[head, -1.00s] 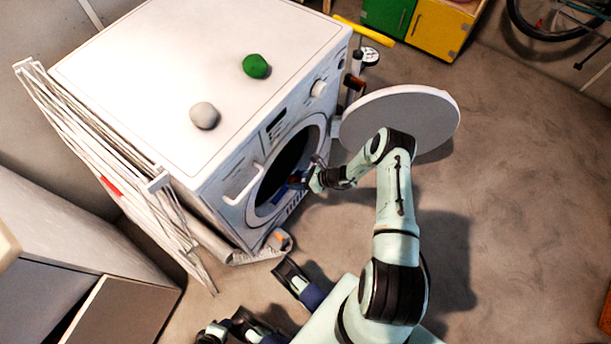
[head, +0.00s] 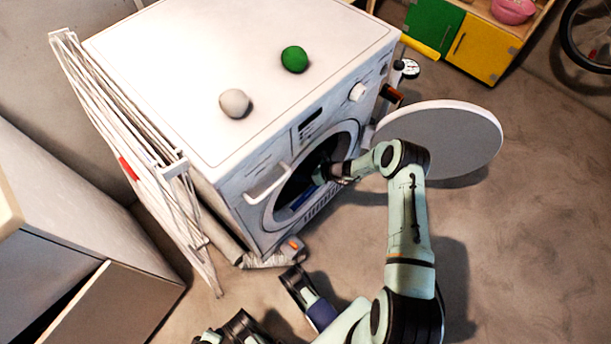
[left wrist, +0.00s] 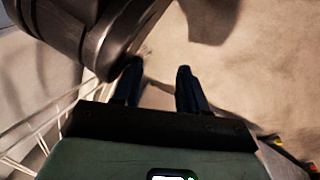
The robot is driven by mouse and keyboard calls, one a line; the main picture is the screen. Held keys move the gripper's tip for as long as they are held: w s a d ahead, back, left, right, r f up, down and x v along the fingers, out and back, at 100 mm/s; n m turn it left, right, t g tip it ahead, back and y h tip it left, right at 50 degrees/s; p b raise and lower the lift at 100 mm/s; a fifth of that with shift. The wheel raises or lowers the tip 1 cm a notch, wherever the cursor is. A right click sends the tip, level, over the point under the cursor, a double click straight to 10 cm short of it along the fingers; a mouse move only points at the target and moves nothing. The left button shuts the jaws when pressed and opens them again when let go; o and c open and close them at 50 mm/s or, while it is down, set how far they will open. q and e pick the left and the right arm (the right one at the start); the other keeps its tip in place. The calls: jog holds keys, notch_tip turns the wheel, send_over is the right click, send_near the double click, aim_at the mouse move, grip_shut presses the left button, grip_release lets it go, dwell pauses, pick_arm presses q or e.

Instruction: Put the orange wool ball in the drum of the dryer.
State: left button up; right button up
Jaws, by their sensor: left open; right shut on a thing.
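The white dryer (head: 165,75) stands at the upper centre of the head view. Its round door (head: 455,135) is swung open to the right, and the dark drum (head: 300,180) is exposed. My right arm reaches from the lower right to the opening, with the right gripper (head: 325,173) inside the drum mouth. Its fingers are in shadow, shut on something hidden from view. The orange wool ball cannot be made out in either view. My left gripper (left wrist: 159,68) is open and empty above the floor in the left wrist view.
A grey ball (head: 235,103) and a green ball (head: 294,59) lie on the dryer top. A folded white drying rack (head: 135,165) leans at its left side. A green and yellow cabinet (head: 480,48) stands at the back right. The floor at right is clear.

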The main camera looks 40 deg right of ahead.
jog(key=w+b, duration=0.3)
jog(key=w, duration=0.1)
jog(key=shift+a+f+b, duration=0.2)
jog(key=shift+f+b, duration=0.1)
jog(key=shift+b, duration=0.1)
pick_arm(q)
jog(key=s+a+f+g, duration=0.1)
jog(key=s+f+g, duration=0.2)
jog(key=s, duration=0.6)
jog(key=shift+f+n, duration=0.3)
jog(key=shift+f, duration=1.05)
pick_arm(e)
jog(key=shift+w+a+f, duration=0.2)
jog(key=shift+w+f, duration=1.7)
jog(key=shift+w, duration=0.3)
pick_arm(q)
jog(key=shift+a, duration=0.1)
pick_arm(e)
jog(key=o, duration=1.2)
